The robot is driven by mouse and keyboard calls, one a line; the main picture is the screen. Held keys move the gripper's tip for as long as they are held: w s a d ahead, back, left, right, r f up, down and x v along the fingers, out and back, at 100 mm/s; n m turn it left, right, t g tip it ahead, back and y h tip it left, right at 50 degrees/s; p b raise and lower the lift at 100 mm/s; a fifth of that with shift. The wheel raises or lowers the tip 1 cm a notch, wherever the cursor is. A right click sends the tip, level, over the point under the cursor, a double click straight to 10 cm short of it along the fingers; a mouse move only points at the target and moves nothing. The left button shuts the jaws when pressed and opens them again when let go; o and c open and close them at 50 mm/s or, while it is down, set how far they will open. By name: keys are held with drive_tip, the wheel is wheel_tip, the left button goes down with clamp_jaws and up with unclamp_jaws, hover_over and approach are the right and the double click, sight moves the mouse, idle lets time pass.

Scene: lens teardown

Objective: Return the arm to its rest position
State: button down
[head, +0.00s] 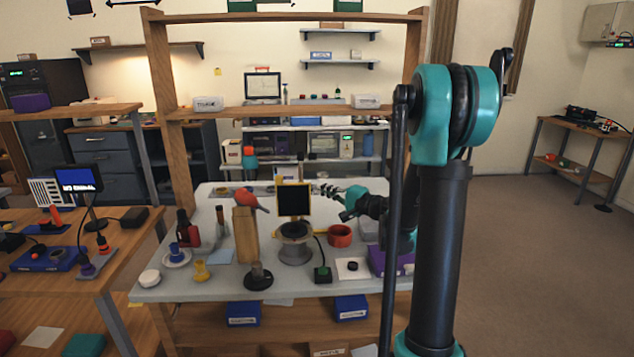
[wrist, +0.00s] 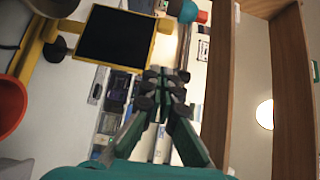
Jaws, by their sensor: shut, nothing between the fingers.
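My gripper (head: 328,190) is in the head view above the work table, just right of the yellow-framed black panel (head: 293,200). The wrist view shows my gripper (wrist: 165,78) with its fingers together and nothing between them. My teal and black arm rises at the right of the head view and reaches down to the left behind its own column. In the wrist view the black panel (wrist: 116,36) is up and left of the fingers. I see no contact between the fingers and the panel.
The table (head: 180,285) holds a wooden block (head: 246,236), a round stand (head: 294,246), a red ring (head: 340,236) and a purple box (head: 385,262). A wooden post (head: 168,110) and shelf (head: 280,111) frame the table. Open floor (head: 520,240) lies to the right.

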drive_tip(key=s+a+f+n+g+h, duration=0.1)
drive_tip(key=s+f+n+g+h, duration=0.3)
drive_tip(key=s, duration=0.5)
drive_tip(key=s+f+n+g+h, duration=0.2)
drive_tip(key=s+f, duration=0.5)
drive_tip(key=s, duration=0.2)
drive_tip(key=s+d+f+n+g+h, duration=0.1)
drive_tip(key=s+d+f+h, duration=0.2)
drive_tip(key=s+d, duration=0.2)
drive_tip(key=s+d+f+n+g+h, duration=0.1)
drive_tip(key=s+d+f+h, duration=0.2)
drive_tip(key=s+d, duration=0.3)
drive_tip(key=s+f, duration=0.1)
drive_tip(key=s, duration=0.3)
drive_tip(key=shift+n+h, duration=0.4)
drive_tip(key=shift+w+a, duration=0.1)
